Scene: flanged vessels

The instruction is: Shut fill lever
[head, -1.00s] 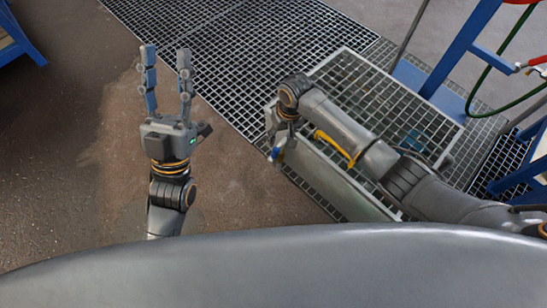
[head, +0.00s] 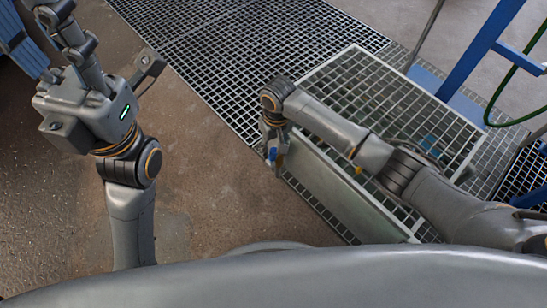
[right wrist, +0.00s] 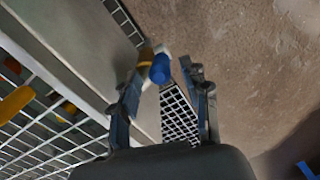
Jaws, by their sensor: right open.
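In the right wrist view, a blue-capped handle (right wrist: 160,68) with a white and yellow-orange part behind it lies at the fingertips of my right gripper (right wrist: 162,84). The gripper is open, one finger to each side of the blue end; I cannot tell whether either touches it. In the head view, my right gripper (head: 278,163) points down beside the pale side panel of the grated platform, and a bit of blue (head: 272,154) shows there. Whether this handle is the fill lever is not clear. My left gripper (head: 82,60) is at upper left, its fingertips cut off.
The grated platform (head: 345,85) lies under my right arm. Yellow handles (right wrist: 14,104) show under its mesh in the wrist view. A blue frame (head: 480,50) and green hose (head: 505,85) stand at right. Bare brown floor (head: 215,185) is clear between my arms.

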